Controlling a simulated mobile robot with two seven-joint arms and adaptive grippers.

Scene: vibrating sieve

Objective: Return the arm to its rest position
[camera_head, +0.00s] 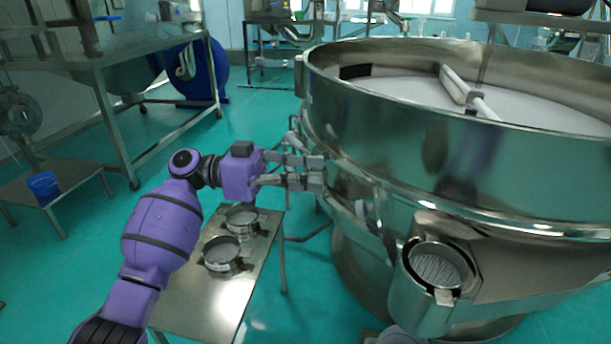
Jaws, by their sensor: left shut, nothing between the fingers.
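My left arm is purple and reaches in from the lower left. My left gripper (318,171) is shut and empty. In the picture its fingertips lie close against the side of the big steel vibrating sieve (430,150); I cannot tell whether they touch it. The sieve fills the right of the view, with a white bar across its pale top and a round outlet (440,267) low on its side. My right gripper is not in view.
A small steel table (200,300) stands below my left forearm, with two round clamp rings (241,220) on it. A blue bucket (43,186) sits on a low table at far left. A steel frame and a blue round machine (203,70) stand behind. Green floor is open between.

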